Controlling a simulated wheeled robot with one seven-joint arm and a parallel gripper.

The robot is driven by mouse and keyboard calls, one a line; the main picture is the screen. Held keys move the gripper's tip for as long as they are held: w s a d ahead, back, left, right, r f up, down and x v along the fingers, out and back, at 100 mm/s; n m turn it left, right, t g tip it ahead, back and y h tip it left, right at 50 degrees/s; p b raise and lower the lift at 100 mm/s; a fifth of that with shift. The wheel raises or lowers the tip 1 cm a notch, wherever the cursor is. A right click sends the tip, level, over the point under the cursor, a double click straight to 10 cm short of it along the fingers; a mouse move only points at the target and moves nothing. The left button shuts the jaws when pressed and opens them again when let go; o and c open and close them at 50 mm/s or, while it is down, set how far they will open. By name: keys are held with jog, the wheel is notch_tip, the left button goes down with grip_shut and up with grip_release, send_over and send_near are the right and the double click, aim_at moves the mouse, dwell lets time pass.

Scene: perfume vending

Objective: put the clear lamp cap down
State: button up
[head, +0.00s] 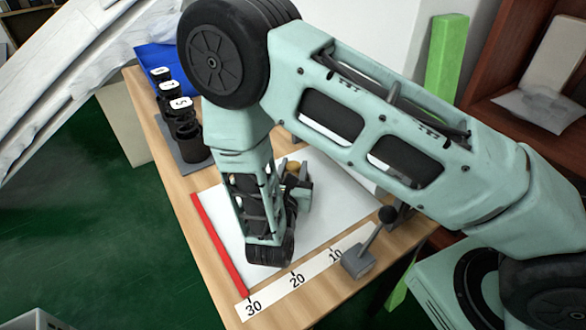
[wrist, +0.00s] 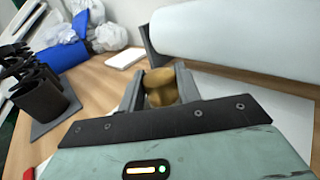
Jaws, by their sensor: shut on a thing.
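My gripper (wrist: 160,88) is shut on a small gold-brown cylindrical cap (wrist: 160,86) in the wrist view, with one grey finger on each side of it. The cap looks gold-brown rather than clear. In the head view my gripper (head: 296,176) is over the white sheet on the table, and a bit of the gold-brown cap (head: 293,165) shows beside my wrist. The cap's underside is hidden, so I cannot tell whether it touches anything below. No other lamp cap is clearly seen.
A white sheet (head: 335,205) covers the middle of the wooden table. A red strip (head: 219,244) and a numbered scale (head: 296,281) edge it. A grey lever block (head: 358,262) stands at the front right.

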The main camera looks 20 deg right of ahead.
jog(key=shift+f, duration=0.1)
jog(key=shift+f, duration=0.25)
jog(key=o, duration=1)
jog(key=shift+r, duration=0.1)
